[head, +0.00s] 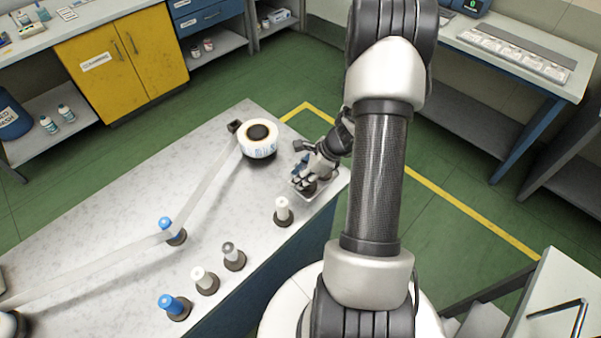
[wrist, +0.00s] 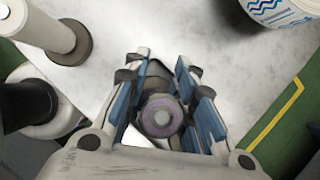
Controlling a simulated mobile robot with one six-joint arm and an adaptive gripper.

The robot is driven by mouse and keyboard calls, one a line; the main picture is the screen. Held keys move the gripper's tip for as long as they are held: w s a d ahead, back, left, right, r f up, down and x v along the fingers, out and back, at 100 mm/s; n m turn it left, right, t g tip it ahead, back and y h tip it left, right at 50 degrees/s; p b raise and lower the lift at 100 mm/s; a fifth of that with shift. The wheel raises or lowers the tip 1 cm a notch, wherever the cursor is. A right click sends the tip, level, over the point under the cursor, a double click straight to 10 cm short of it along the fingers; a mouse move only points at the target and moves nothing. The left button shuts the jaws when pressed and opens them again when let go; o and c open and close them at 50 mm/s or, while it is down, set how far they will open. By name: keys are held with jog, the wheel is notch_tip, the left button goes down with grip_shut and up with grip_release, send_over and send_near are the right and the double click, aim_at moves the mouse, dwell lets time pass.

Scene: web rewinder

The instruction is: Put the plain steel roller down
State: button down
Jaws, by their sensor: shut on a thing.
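My gripper (head: 306,184) is low over the right end of the bench. In the wrist view my gripper (wrist: 164,95) is shut, its blue-lined fingers on both sides of the plain steel roller (wrist: 162,117). I see this roller nearly end-on, with a purplish-grey rim and a pale round centre. Its length is mostly hidden, and I cannot tell whether its lower end touches anything. A pale tray (head: 325,191) lies under and beside my gripper at the bench's right corner.
A printed web roll (head: 258,140) stands behind my gripper, its web running left past a blue roller (head: 166,224). A white roller (head: 283,208) stands nearby at the front. Grey (head: 231,251), white (head: 201,276) and blue (head: 170,303) rollers stand farther left. The bench's (head: 110,215) middle has bare room.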

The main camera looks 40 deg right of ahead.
jog(key=shift+r, duration=0.15)
jog(key=c, duration=1.3)
grip_release()
jog(key=p+v, duration=0.4)
jog(key=v, duration=0.8)
jog(key=shift+p, duration=0.4)
